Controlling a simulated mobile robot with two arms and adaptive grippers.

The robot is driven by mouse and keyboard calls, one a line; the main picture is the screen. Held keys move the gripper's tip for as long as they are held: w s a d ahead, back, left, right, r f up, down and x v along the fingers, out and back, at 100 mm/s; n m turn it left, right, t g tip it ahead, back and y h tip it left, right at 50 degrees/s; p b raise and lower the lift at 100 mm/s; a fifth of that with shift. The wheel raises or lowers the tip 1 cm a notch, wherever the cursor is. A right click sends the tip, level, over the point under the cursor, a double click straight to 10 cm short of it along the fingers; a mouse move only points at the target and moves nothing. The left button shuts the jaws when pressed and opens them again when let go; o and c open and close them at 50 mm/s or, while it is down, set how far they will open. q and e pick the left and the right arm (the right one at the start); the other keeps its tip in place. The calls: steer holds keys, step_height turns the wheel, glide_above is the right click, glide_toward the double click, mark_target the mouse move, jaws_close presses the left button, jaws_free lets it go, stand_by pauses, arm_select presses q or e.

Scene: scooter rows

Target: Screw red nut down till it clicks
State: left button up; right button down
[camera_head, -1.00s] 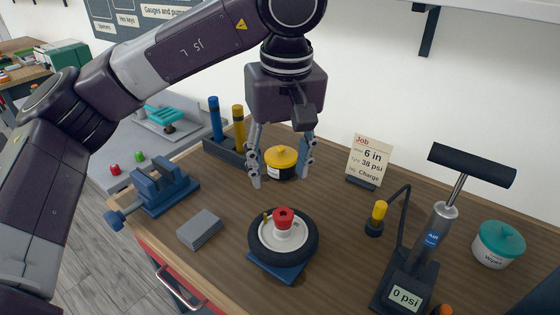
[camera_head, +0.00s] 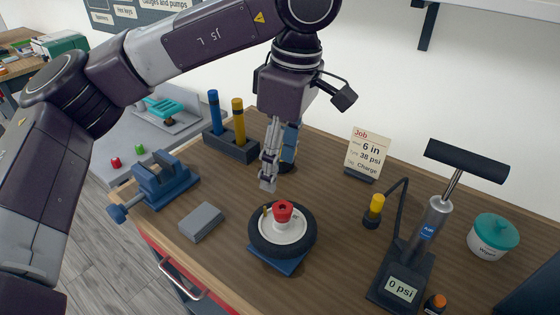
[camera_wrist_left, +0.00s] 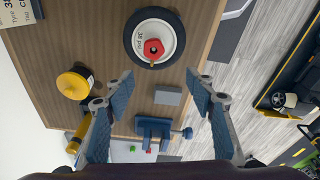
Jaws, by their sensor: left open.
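The red nut (camera_head: 282,210) sits on the centre hub of a small wheel (camera_head: 256,240) with a black tyre and pale rim. The wheel lies flat on a blue block (camera_head: 280,266). In the left wrist view the red nut (camera_wrist_left: 153,47) and wheel (camera_wrist_left: 133,38) are beyond the fingertips. My left gripper (camera_head: 278,170) points down above the bench, behind the wheel. My right gripper is not in view.
A hand pump (camera_head: 430,225) reading 0 psi stands right of the wheel. A blue vise (camera_head: 165,182) and grey block (camera_head: 201,222) are left. A job card (camera_head: 367,152) stands behind. Bench between wheel and card is clear.

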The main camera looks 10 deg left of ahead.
mark_target(284, 209)
arm_select(q)
steer(key=f+n+p, duration=0.3)
steer(key=n+p, duration=0.1)
steer(key=w+f+n+h+p, duration=0.1)
steer(key=f+n+p, duration=0.2)
steer(key=n+p, duration=0.2)
steer(key=f+n+p, duration=0.4)
steer(key=n+p, duration=0.1)
steer(key=shift+w+d, duration=0.15)
steer(key=shift+d, duration=0.05)
steer(key=shift+f, duration=0.65)
